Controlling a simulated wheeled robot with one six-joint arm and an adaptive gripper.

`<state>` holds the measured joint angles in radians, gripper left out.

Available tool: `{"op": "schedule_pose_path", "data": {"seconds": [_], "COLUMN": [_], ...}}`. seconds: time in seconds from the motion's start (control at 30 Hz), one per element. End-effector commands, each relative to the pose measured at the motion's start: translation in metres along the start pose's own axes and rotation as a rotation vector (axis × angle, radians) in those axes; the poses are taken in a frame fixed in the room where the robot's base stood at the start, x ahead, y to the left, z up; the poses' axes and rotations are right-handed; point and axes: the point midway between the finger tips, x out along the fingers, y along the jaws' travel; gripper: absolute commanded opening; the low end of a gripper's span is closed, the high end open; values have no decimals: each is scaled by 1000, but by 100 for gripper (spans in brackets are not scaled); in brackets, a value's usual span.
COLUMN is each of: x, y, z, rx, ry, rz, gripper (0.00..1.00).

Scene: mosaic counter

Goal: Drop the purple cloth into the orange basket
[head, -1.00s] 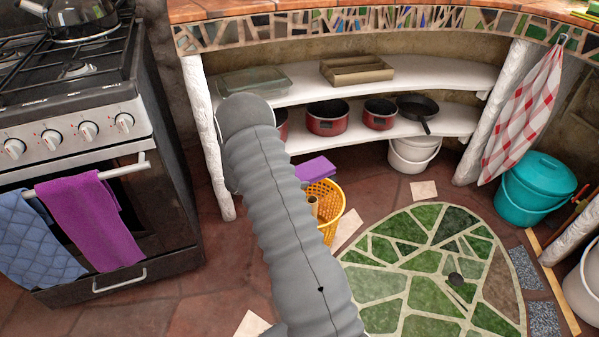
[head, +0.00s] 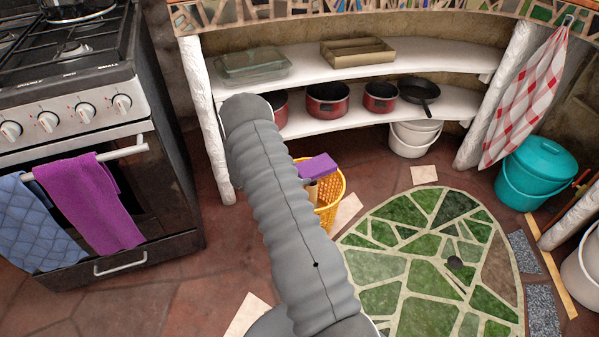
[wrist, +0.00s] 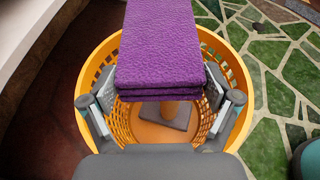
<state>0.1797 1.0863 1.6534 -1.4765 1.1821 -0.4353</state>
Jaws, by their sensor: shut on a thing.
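The purple cloth (wrist: 160,45) is a folded, layered block held between the two fingers of my gripper (wrist: 162,88) in the wrist view. It is over the orange basket (wrist: 238,72), and the basket's round rim shows on both sides of it. In the head view the cloth (head: 318,167) appears at the basket's (head: 331,203) back rim, beside my grey arm. My gripper is mostly hidden behind the arm there. Inside the basket, below the cloth, is a tan upright piece on a grey base, partly hidden.
A magenta towel (head: 95,205) and a blue quilted cloth (head: 35,228) hang on the oven handle at left. Shelves with red pots (head: 328,98) stand behind the basket.

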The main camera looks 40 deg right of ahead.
Motion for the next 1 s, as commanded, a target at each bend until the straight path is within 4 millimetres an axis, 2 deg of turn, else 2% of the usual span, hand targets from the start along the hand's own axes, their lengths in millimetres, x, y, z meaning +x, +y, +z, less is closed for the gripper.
{"op": "schedule_pose_path", "data": {"seconds": [0.13, 0.17, 0.2, 0.53, 0.67, 0.77, 1.0], "x": [0, 0, 0, -1, -8, -22, -69], "y": [0, 0, 0, 0, 1, 1, 1], "z": [0, 0, 0, 0, 0, 0, 0], "rx": [0, 0, 0, 0, 0, -1, -1], "ry": [0, 0, 0, 0, 0, 0, 0], "rz": [0, 0, 0, 0, 2, 4, 4], "gripper": [52, 93, 100, 100, 100, 100, 100]}}
